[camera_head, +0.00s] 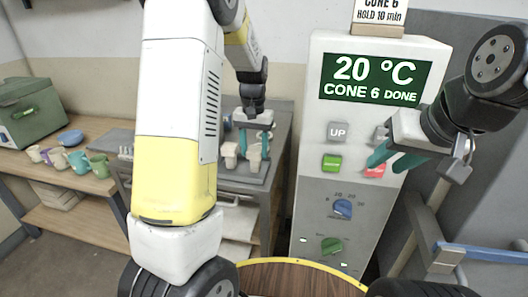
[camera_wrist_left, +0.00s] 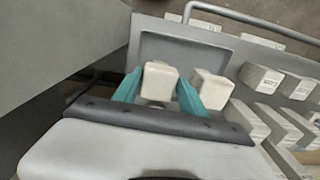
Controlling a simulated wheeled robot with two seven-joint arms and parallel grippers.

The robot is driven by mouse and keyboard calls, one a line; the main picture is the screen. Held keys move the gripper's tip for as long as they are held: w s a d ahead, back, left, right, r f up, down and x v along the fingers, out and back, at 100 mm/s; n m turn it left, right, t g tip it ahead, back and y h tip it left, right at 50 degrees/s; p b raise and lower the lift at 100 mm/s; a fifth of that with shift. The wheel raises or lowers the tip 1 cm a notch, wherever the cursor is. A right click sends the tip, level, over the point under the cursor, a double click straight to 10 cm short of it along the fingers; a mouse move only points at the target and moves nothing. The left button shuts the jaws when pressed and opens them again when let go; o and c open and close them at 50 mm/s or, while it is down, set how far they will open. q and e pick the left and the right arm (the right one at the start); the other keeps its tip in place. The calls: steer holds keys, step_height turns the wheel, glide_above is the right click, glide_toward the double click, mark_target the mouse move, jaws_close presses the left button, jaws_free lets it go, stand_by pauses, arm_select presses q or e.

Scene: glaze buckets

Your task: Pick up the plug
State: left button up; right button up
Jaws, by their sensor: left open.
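My left gripper (camera_head: 258,148) is open over the grey bench, its teal fingers pointing down. In the left wrist view, a cream block-shaped plug (camera_wrist_left: 160,78) sits between the spread teal fingers of this gripper (camera_wrist_left: 160,92). A gap shows beside the plug, and its lower part is hidden. A second, similar cream plug (camera_wrist_left: 208,90) stands just right of the right finger. In the head view, a cream plug (camera_head: 230,153) shows left of the fingers. My right gripper (camera_head: 392,162) is in front of the kiln panel by the red button; its finger opening is unclear.
The control panel (camera_head: 347,205) reads 20 °C, CONE 6 DONE. In the wrist view, several pale blocks (camera_wrist_left: 262,78) stand right of the plugs, and a metal rail (camera_wrist_left: 240,16) runs behind. A wooden bench (camera_head: 50,150) with cups and a green box (camera_head: 35,112) stands left.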

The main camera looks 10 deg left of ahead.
mark_target(255, 162)
arm_select(q)
step_height(255, 162, down, 6)
steer(key=shift+w+d+r, duration=0.1)
steer(key=shift+w+r, duration=0.05)
steer(key=shift+r, duration=0.05)
steer(key=shift+c, duration=0.4)
jaws_close()
steer(key=shift+r, duration=0.1)
